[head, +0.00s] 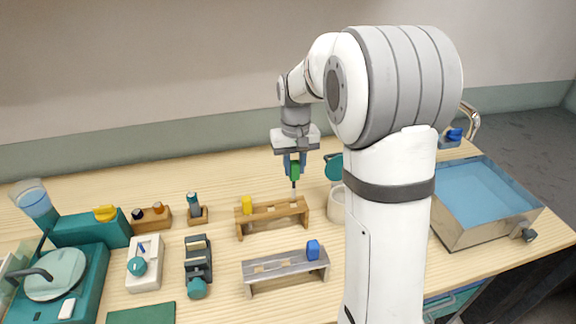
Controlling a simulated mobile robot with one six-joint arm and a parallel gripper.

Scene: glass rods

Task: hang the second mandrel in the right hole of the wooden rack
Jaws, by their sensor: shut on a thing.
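My gripper (295,160) points down and is shut on the green handle of a mandrel (294,172). The mandrel hangs upright, and its thin dark rod reaches down to the right end of the wooden rack (270,218). I cannot tell whether the rod tip is in the right hole or just above or behind it. The green handle is clear above the rack's top. A yellow-handled mandrel (247,204) stands at the rack's left end. The rack's middle hole shows empty.
A grey rack (262,273) with a blue-handled piece (313,249) stands in front. A cream pot (337,204) is close right of the wooden rack, partly hidden by my arm. Small holders and teal devices stand left. A blue-floored tray (467,238) is at right.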

